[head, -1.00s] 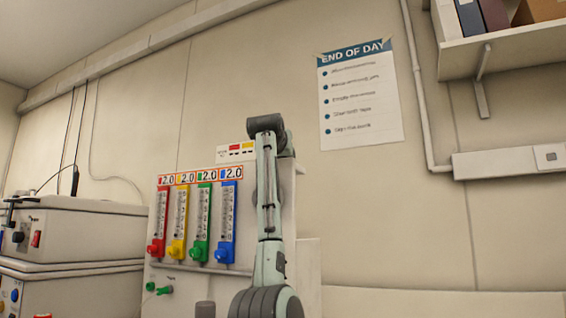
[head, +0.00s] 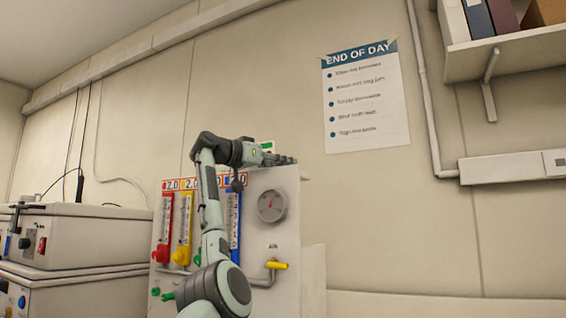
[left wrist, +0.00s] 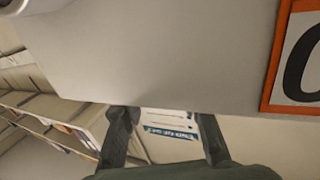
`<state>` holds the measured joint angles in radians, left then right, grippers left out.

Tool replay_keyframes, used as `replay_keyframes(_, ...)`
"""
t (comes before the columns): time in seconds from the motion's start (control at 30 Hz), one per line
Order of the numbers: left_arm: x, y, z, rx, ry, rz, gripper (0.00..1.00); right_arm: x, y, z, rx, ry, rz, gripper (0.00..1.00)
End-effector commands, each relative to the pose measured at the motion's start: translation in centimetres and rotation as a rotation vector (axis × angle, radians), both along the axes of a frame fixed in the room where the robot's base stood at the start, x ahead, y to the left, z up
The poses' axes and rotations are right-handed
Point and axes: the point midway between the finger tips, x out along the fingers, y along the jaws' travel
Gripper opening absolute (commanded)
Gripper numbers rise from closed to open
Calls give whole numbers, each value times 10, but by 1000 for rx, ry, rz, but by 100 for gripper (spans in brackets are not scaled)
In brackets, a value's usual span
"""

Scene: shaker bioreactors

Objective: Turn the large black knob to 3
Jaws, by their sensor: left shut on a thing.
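A panel (head: 262,245) carries coloured gauge columns. I cannot make out a large black knob now; a dark, cylinder-like part showed low on the panel earlier, and my arm now covers that spot. My left gripper (head: 283,160) points right across the panel's upper part. In the left wrist view its two dark fingers (left wrist: 165,130) stand apart, with the wall poster visible through the gap. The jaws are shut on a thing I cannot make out. My right gripper is not in view.
A round gauge (head: 271,206) and a yellow-handled valve (head: 276,265) are on the panel's right side. Green knobs (head: 167,296) sit low at its left. White instruments (head: 80,235) stand further left.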

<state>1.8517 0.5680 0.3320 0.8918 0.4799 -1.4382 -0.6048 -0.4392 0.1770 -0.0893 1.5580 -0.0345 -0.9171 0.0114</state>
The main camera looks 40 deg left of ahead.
Motion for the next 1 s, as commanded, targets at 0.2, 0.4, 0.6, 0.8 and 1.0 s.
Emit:
replay_keyframes(0.2,0,1,0,-2,1,-24,4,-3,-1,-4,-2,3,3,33)
replay_keyframes(0.4,0,0,0,-1,1,-26,3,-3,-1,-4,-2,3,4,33)
replay_keyframes(0.6,0,0,-1,-1,2,-25,40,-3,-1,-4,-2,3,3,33)
replay_keyframes(0.8,0,0,-1,-1,1,-25,54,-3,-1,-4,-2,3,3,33)
replay_keyframes(1.0,0,1,0,-1,1,-25,54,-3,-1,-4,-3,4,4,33)
